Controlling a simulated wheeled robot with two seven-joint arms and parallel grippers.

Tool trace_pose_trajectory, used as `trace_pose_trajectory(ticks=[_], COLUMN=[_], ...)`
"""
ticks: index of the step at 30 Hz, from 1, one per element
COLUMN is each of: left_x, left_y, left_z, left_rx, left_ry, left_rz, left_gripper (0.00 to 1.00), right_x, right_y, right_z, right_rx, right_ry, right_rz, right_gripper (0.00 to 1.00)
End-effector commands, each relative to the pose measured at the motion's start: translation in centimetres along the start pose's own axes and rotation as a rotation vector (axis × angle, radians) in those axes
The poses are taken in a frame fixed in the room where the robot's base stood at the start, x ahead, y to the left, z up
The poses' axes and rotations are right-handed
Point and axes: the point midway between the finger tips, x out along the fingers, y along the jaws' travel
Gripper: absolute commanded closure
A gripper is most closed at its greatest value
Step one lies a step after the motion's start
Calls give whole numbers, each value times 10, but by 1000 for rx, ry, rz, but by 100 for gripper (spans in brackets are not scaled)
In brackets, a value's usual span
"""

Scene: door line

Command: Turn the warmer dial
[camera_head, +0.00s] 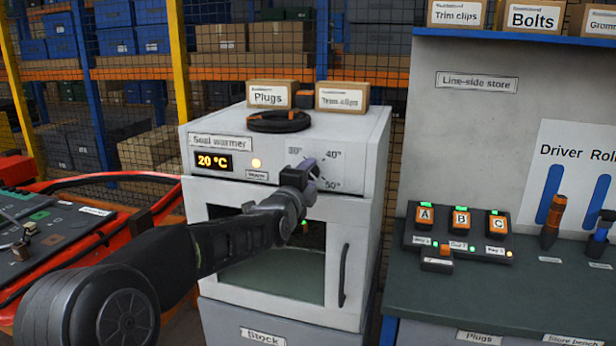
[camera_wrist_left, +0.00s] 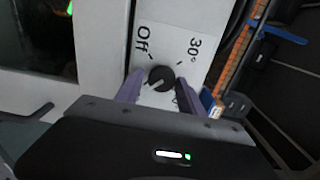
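The seal warmer (camera_head: 361,155) is a white cabinet with a display reading 20 °C and a lit amber lamp. Its round black dial (camera_wrist_left: 160,78) shows in the left wrist view, with "Off" and "30°" printed around it. My left gripper (camera_head: 309,174) is at the dial panel and hides most of the dial in the head view. In the left wrist view my left gripper's purple fingers (camera_wrist_left: 158,88) are apart, one on each side of the dial. A small gap seems to show between fingers and dial. My right gripper is not in view.
A black ring (camera_head: 279,121) and boxes of plugs and trim clips sit on top of the warmer. The oven door handle (camera_head: 343,275) sticks out below. A bench (camera_head: 480,285) with a button panel stands at right, and a red cart (camera_head: 130,240) at left.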

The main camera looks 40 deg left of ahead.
Motion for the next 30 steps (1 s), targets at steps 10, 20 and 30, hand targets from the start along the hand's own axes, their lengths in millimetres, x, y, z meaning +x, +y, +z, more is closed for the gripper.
trace_pose_trajectory(ticks=[10, 20, 30], left_x=[0, -26, -74], left_y=[-2, -1, -1], left_z=[0, 1, 1], left_rx=[-2, -2, -2], left_ry=[-1, -1, -1], left_rz=[-4, -7, -4], left_gripper=[42, 42, 42], right_x=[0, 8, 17], right_y=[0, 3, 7], right_z=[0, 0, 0], right_rx=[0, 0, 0], right_ry=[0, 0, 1], right_rz=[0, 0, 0], right_gripper=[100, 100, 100])
